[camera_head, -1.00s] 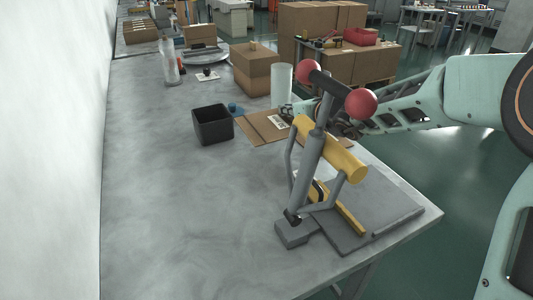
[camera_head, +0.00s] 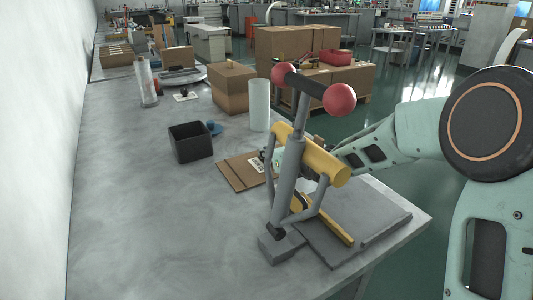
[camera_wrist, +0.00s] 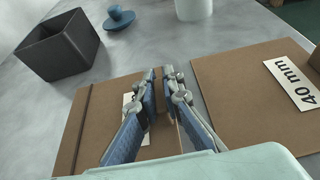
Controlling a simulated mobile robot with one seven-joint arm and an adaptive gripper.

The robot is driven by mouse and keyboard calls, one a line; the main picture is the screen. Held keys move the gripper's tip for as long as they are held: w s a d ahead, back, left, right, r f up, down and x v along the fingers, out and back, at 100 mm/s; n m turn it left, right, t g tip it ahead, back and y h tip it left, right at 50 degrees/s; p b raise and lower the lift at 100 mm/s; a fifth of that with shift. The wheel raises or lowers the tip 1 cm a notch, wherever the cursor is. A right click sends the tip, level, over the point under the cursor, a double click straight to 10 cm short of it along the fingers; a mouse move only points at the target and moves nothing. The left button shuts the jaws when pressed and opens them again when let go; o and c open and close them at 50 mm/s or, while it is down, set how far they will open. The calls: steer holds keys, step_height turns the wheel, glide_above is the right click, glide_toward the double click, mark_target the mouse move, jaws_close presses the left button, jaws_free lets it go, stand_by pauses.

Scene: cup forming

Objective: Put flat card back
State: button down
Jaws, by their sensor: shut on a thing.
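In the wrist view my gripper (camera_wrist: 160,78) has its fingers close together on a thin brown card (camera_wrist: 167,140), seen nearly edge-on between them. A brown flat sheet with a dark crease (camera_wrist: 98,108) lies below and left, its label partly hidden by the left finger. Another brown flat sheet (camera_wrist: 235,85) with a "40 mm" label (camera_wrist: 292,83) lies at the right. I cannot tell whether the held card touches either sheet. The head view shows a brown sheet (camera_head: 238,175) on the table; my gripper is hidden there behind the hand press.
A hand press (camera_head: 290,180) with red knobs and a yellow cylinder stands at the table's front right, beside a grey plate (camera_head: 350,222). A black open box (camera_head: 190,142), a blue lidded knob piece (camera_wrist: 119,18) and a white cylinder (camera_head: 259,105) stand behind.

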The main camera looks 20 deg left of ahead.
steer(key=shift+f, duration=0.2)
steer(key=c, duration=2.1)
jaws_free()
steer(key=shift+r, duration=0.1)
steer(key=shift+r, duration=0.2)
steer(key=p+v, duration=0.2)
steer(key=v, duration=0.8)
steer(key=shift+s+d+p, duration=0.2)
steer(key=shift+d+p, duration=0.05)
steer(key=shift+p, duration=0.1)
steer(key=shift+s+d+r, duration=0.25)
steer(key=shift+s+d, duration=0.25)
